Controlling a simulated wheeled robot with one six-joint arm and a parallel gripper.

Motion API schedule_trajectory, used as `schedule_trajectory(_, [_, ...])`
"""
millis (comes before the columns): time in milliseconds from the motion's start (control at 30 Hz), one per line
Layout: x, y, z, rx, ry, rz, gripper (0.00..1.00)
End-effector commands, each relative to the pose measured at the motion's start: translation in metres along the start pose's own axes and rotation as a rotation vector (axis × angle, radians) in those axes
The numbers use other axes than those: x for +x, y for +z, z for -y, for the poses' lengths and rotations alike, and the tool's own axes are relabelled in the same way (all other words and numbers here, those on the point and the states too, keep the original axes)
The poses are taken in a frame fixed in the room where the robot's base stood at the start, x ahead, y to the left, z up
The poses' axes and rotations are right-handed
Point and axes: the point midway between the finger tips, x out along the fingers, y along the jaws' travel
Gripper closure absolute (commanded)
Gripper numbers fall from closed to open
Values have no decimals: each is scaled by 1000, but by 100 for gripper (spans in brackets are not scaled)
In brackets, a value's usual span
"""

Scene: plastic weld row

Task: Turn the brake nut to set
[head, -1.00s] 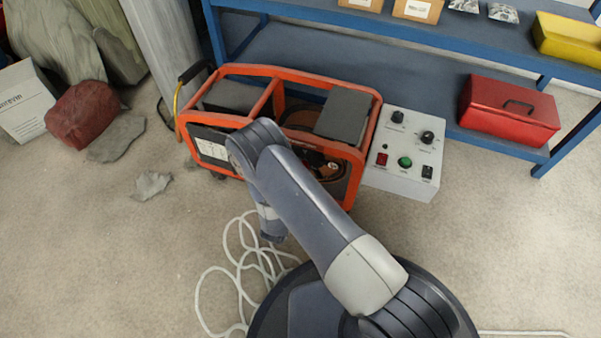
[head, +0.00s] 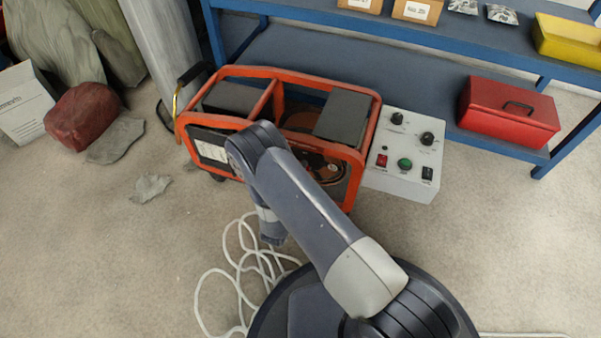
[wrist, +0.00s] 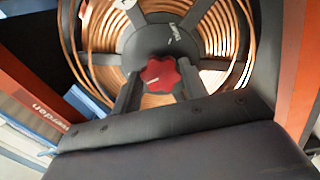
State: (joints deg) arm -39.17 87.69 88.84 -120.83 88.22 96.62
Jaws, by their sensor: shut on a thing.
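The brake nut (wrist: 160,73) is a red lobed knob at the hub of a spool (wrist: 212,45) wound with copper-coloured wire, in the wrist view. My gripper (wrist: 159,84) has its two dark fingers on either side of the nut and is shut on it. White marks show on the dark hub above the nut. In the head view the spool (head: 325,167) shows partly inside an orange-framed machine (head: 368,150).
A grey control box (head: 400,185) with knobs and buttons stands right of the machine. A blue shelf (head: 400,75) behind carries a red toolbox (head: 508,110). White cable (head: 235,270) lies coiled on the floor.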

Motion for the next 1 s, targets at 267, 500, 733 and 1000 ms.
schedule_trajectory(267, [0, 1, 1, 28, -1, 1, 81])
schedule_trajectory(500, [0, 1, 1, 28, -2, 1, 81])
schedule_trajectory(733, [0, 0, 1, 28, -1, 1, 45])
schedule_trajectory(1000, [0, 0, 0, 29, 0, 0, 37])
